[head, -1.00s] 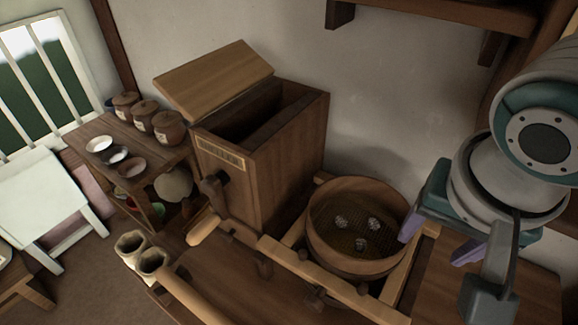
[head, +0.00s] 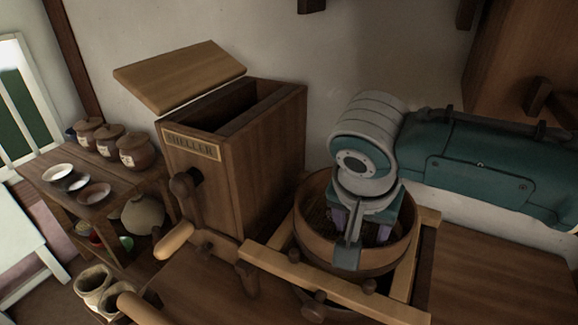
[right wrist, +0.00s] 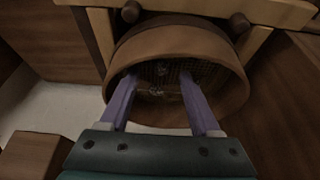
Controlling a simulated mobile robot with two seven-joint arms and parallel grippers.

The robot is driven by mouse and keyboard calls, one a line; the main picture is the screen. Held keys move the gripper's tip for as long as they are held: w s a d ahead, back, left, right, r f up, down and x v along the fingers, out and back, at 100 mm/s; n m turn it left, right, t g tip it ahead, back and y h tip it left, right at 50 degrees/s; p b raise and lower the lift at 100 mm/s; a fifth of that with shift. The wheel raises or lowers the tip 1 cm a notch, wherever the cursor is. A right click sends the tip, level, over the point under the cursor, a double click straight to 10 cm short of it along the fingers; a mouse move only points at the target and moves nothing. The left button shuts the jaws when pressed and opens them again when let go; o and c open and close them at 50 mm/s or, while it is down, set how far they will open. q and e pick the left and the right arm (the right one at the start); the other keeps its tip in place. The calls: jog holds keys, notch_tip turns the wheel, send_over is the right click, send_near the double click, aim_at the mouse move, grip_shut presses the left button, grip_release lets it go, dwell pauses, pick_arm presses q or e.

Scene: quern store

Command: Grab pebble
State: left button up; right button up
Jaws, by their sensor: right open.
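The pebbles lie on the mesh of a round wooden sieve (head: 388,261). In the right wrist view two small grey pebbles show, one nearer (right wrist: 155,89) and one farther (right wrist: 163,69), inside the sieve (right wrist: 236,92). My right gripper (head: 362,228) points down into the sieve, its purple fingers apart. In the right wrist view the fingers of the right gripper (right wrist: 158,80) stand either side of the pebbles, with nothing held. In the head view the gripper and wrist hide the pebbles. My left gripper is not in view.
The sieve rests on a wooden frame (head: 404,275) on the bench (head: 490,270). A tall wooden box with a crank (head: 265,150) and raised lid (head: 180,75) stands left of it. Jars (head: 137,150) and bowls stand on a side table. The bench is clear at the right.

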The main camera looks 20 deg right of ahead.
jog(key=shift+x, duration=1)
grip_shut()
